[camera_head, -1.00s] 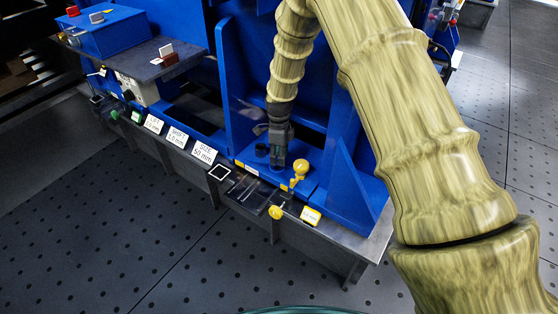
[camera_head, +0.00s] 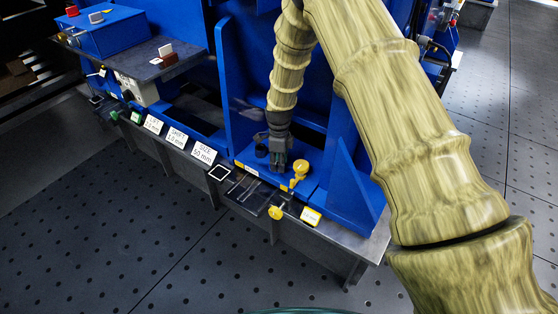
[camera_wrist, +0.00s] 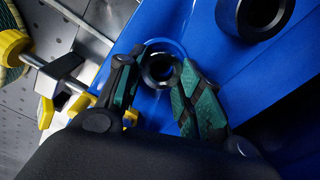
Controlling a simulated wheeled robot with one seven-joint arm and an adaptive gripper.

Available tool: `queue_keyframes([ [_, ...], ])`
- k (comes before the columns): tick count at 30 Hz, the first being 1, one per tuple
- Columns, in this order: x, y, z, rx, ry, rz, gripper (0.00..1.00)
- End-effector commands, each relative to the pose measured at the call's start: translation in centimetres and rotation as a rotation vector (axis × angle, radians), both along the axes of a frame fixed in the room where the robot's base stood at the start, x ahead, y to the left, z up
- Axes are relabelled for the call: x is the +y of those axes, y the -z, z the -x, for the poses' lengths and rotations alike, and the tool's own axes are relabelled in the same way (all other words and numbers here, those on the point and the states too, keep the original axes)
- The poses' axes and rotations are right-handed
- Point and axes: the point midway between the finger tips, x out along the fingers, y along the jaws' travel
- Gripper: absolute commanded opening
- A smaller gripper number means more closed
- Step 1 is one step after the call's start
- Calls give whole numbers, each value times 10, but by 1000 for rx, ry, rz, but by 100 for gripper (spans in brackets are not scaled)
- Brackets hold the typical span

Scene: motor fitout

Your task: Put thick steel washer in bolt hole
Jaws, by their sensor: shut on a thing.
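My gripper (camera_wrist: 157,88) is shut on a dark steel ring, the thick steel washer (camera_wrist: 146,68), in the wrist view. Its green-padded fingers lie on either side of the ring, which sits over the blue plate (camera_wrist: 215,75). The bolt hole itself is not clearly visible. In the head view my gripper (camera_head: 279,166) points down at the blue fixture, and the washer is too small to make out.
A black cylindrical collar (camera_head: 261,150) stands left of my gripper; it also shows in the wrist view (camera_wrist: 247,22). Yellow-knobbed clamps (camera_head: 300,169) stand close to the right and front. An upright blue wall (camera_head: 237,80) and a slanted rib (camera_head: 352,185) flank the fixture.

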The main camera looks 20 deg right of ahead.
Motion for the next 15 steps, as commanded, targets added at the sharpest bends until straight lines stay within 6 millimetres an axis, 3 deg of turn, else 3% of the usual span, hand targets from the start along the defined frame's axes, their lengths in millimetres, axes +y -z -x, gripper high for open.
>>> queue_keyframes([
  [1, 0, 0, 0, -1, 0, 0, 5],
  [2, 0, 0, 0, 0, 0, 0, 39],
  [5, 0, 0, 0, 0, 0, 0, 57],
  [15, 0, -1, 0, 0, 0, -1, 57],
])
